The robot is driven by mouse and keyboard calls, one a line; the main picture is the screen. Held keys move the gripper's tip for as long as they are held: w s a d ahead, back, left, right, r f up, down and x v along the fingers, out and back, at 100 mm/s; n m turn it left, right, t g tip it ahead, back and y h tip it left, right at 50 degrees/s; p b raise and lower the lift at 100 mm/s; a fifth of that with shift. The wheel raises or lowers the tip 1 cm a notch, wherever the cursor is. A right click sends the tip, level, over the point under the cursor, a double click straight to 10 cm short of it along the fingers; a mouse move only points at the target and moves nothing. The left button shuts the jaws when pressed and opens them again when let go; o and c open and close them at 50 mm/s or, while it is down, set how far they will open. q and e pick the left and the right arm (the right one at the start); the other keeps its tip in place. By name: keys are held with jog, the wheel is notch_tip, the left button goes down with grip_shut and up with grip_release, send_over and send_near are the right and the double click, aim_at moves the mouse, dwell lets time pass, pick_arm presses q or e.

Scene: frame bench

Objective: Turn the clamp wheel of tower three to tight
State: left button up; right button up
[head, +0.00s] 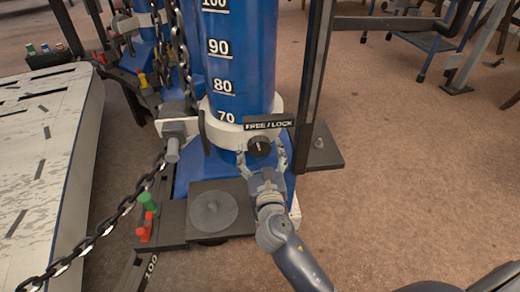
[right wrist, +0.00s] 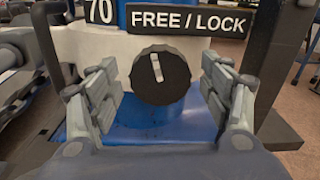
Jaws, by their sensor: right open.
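A black round clamp wheel (head: 260,146) sits on the white collar of a blue tower (head: 238,60), just under a black FREE / LOCK plate (head: 268,121). No tower number shows. In the right wrist view the wheel (right wrist: 161,75) faces me, and its white pointer line stands nearly upright, leaning slightly left. My right gripper (head: 262,165) is open in front of the wheel. In the right wrist view its fingers (right wrist: 161,95) stand left and right of the wheel with a gap on each side, not touching it. My left gripper is not in view.
A grey clamp screw (head: 172,148) juts from the collar's left side. A chain (head: 118,212) hangs at the left. A black plate with a grey disc (head: 213,211) and green and red pegs lie below.

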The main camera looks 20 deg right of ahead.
jog(key=shift+w+d, duration=0.1)
jog(key=shift+w, duration=0.35)
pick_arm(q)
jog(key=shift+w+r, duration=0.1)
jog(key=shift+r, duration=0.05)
pick_arm(e)
jog(key=c, duration=1.1)
jog(key=shift+o, duration=0.2)
jog(key=shift+m, duration=1.1)
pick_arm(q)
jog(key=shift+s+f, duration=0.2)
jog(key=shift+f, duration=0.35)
pick_arm(e)
jog(key=shift+m, duration=0.4)
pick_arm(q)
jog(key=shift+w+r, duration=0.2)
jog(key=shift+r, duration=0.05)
pick_arm(e)
jog(key=o, duration=1.1)
jog(key=shift+c, duration=0.2)
